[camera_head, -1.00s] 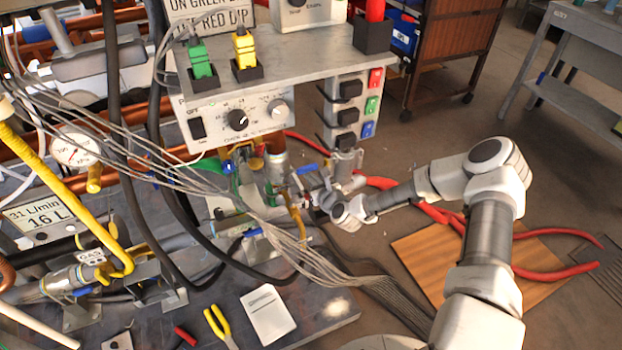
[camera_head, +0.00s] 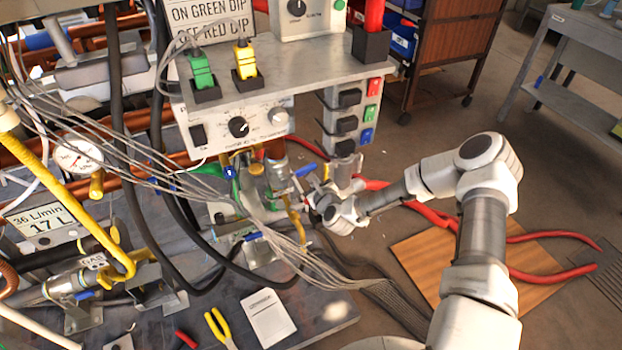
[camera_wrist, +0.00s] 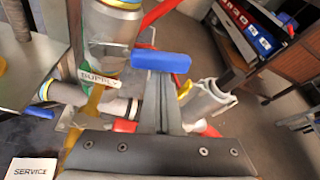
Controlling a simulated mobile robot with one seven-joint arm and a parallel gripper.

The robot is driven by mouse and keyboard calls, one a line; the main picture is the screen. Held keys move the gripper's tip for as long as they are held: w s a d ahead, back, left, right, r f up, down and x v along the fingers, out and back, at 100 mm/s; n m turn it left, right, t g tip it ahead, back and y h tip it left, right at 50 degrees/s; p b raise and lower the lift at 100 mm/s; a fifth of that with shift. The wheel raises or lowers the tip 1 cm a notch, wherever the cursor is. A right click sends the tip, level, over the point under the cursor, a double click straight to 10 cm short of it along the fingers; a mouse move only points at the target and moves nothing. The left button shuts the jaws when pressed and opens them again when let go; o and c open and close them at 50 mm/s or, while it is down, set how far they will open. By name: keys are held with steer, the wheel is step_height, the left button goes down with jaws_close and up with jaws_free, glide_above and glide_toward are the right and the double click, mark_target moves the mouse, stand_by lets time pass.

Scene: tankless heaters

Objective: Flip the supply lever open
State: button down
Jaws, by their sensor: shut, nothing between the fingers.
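The blue supply lever (camera_head: 305,170) sits on the pipework under the control box, right of the copper pipe. In the wrist view the blue lever handle (camera_wrist: 160,62) lies across the picture just beyond my fingertips. A tag reading SUPPLY (camera_wrist: 98,80) hangs to its left beside a metal pipe. My gripper (camera_wrist: 160,82) is shut and empty, its tips close below the handle; I cannot tell whether they touch it. In the head view my gripper (camera_head: 314,190) is low and slightly right of the lever, partly hidden among fittings.
Grey cables (camera_head: 275,235) run close left of my gripper. The control box (camera_head: 235,128) and the switch stack (camera_head: 345,122) hang above it. Red hoses (camera_head: 430,213) cross behind my arm. A yellow-handled tool (camera_head: 216,325) and a white card (camera_head: 268,317) lie on the bench.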

mark_target(304, 168)
steer(key=r+n, duration=0.1)
steer(key=r+n+t+h, duration=0.1)
steer(key=shift+s+a+r+n+p, duration=0.1)
steer(key=shift+a+r+n+p, duration=0.25)
steer(key=shift+a+n, duration=0.05)
steer(key=n, duration=0.1)
steer(key=r+n, duration=0.1)
steer(key=a+r+h, duration=0.1)
steer(key=shift+s+a+n+t, duration=0.1)
steer(key=shift+s+n+t, duration=0.15)
steer(key=shift+n+t, duration=0.15)
steer(key=shift+s+a+r+n+t+h+b, duration=0.15)
steer(key=shift+s+a+r+n+t+b, duration=0.15)
steer(key=shift+a+n, duration=0.3)
steer(key=shift+s+a+r+n+t+h+b, duration=0.1)
steer(key=shift+s+a+r+n+t+b, duration=0.15)
steer(key=shift+a+r+n, duration=0.25)
steer(key=shift+s+a+r+n+t+h+b, duration=0.15)
steer(key=shift+s+a+r+n+t+b, duration=0.1)
steer(key=shift+a+n, duration=0.45)
steer(key=shift+a, duration=0.1)
steer(key=shift+s, duration=0.15)
